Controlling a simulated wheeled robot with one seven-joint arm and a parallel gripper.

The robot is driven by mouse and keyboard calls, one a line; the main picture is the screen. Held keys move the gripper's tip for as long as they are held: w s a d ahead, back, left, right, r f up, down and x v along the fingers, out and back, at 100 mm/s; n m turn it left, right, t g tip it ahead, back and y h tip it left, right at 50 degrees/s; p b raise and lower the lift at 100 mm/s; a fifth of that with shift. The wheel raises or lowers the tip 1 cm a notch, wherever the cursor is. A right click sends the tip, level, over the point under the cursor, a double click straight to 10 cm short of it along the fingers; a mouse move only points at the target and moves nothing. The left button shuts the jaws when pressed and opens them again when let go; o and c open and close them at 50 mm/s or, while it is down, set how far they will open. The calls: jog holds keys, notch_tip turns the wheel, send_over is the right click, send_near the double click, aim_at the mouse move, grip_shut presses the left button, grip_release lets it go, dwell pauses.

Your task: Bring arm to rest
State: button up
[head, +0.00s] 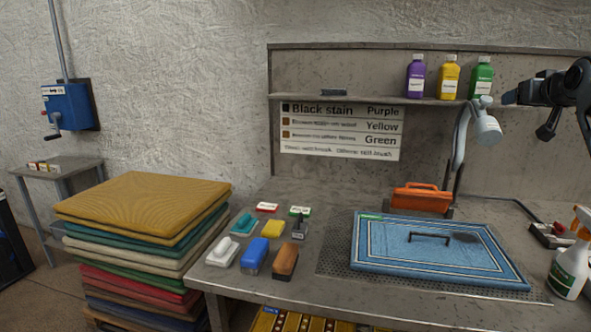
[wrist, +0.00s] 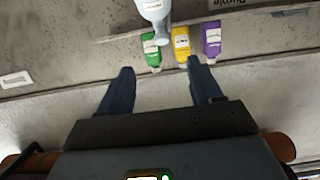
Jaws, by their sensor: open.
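My gripper (head: 511,98) is at the upper right of the head view, raised above the bench and pointing left, close to the right end of the shelf. In the wrist view my gripper (wrist: 158,68) has its two dark blue fingers spread apart with nothing between them. Beyond the fingers are a green bottle (wrist: 151,50), a yellow bottle (wrist: 181,44) and a purple bottle (wrist: 211,39). In the head view the purple bottle (head: 416,77), yellow bottle (head: 449,77) and green bottle (head: 482,78) stand on the shelf. The gripper touches none of them.
A pale blue lamp-like head (head: 487,127) on a bent arm stands just left of and below my gripper. A blue rug (head: 390,262) with a dark stain lies on the bench. A spray bottle (head: 568,265) stands at right. Brushes and an orange box (head: 421,198) also occupy the bench.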

jog(key=s+a+f+y, duration=0.15)
jog(key=a+f, duration=0.25)
jog(key=f, duration=0.4)
jog(key=s+a+f, duration=0.2)
jog(key=a+f, duration=0.2)
jog(key=f, duration=0.5)
jog(key=s+a+f, duration=0.2)
jog(key=a+f, duration=0.3)
jog(key=f, duration=0.3)
jog(key=s+a+f, duration=1.1)
jog(key=s+f, duration=0.5)
jog(key=s+a+f, duration=0.1)
jog(key=s+a, duration=0.2)
jog(key=s, duration=0.5)
jog(key=s+a+f+n+y, duration=0.1)
jog(key=s+a+f, duration=0.15)
jog(key=s, duration=0.65)
jog(key=s+a+f, duration=0.1)
jog(key=s+a, duration=0.2)
jog(key=s, duration=0.5)
jog(key=s+a+r+n+y, duration=0.1)
jog(key=s+r, duration=0.5)
jog(key=s, duration=0.4)
jog(key=s+a+r+n, duration=0.1)
jog(key=s+r, duration=0.5)
jog(key=s, duration=0.4)
jog(key=shift+y, duration=0.35)
jog(key=shift+s, duration=0.1)
